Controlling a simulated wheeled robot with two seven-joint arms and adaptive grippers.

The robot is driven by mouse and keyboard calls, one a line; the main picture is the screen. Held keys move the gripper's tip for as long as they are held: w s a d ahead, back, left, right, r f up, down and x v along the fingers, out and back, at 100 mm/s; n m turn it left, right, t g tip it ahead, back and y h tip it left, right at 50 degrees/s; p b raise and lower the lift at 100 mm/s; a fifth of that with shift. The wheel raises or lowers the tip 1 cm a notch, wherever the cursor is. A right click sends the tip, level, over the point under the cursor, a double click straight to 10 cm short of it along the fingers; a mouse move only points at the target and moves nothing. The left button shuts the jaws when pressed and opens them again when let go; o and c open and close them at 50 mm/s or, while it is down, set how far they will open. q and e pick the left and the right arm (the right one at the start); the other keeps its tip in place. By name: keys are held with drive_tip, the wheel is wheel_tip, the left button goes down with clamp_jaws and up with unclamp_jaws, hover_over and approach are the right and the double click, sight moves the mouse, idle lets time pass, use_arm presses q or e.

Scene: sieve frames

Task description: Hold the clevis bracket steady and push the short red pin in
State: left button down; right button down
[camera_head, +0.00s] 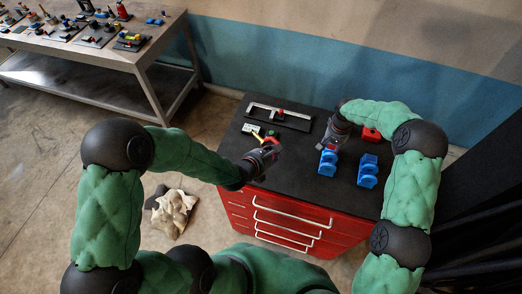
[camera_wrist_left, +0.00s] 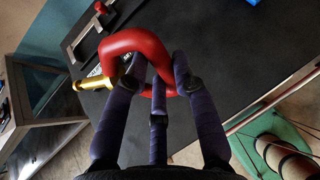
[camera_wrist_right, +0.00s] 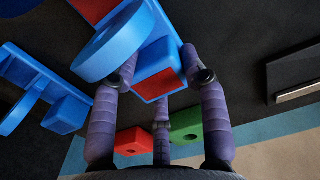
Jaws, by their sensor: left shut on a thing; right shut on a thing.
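Two blue brackets are on the black tabletop side. The first, a blue bracket (camera_head: 328,161) with a round disc, shows large in the right wrist view (camera_wrist_right: 105,48), with red faces on its block. My right gripper (camera_wrist_right: 158,72) is shut on that block; in the head view the gripper (camera_head: 334,144) stands right behind it. The second blue bracket (camera_head: 368,171) stands free to the right. My left gripper (camera_wrist_left: 160,75) is shut on a red U-shaped shackle (camera_wrist_left: 140,43) with a yellow pin (camera_wrist_left: 92,84). I cannot make out a short red pin.
A red block (camera_head: 371,134) with a hole stands behind the brackets. A green block (camera_wrist_right: 186,125) is beside it in the right wrist view. A metal C-shaped frame (camera_head: 262,109) lies at the back left. The workbench (camera_head: 130,55) behind holds several small parts.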

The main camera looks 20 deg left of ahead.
use_arm(q)
drive_tip(key=s+d+m+g+h, duration=0.2)
drive_tip(key=s+d+m+h, duration=0.2)
drive_tip(key=d, duration=0.4)
drive_tip(key=s+d+m+g+h, duration=0.2)
drive_tip(key=s+d+m+h, duration=0.2)
drive_tip(key=d, duration=0.4)
drive_tip(key=s+d+f+m+g+h, duration=0.2)
drive_tip(key=s+d+f+m+h, duration=0.1)
drive_tip(key=s+f, duration=0.4)
drive_tip(key=shift+d+f+g+h, duration=0.2)
drive_tip(key=shift+f+g+h, duration=0.25)
drive_tip(key=shift+f, duration=0.2)
drive_tip(key=shift+w, duration=2.5)
drive_tip(key=shift+w+a, duration=0.1)
drive_tip(key=shift+w, duration=1.75)
drive_tip(key=shift+w, duration=0.35)
drive_tip(key=shift+w, duration=0.85)
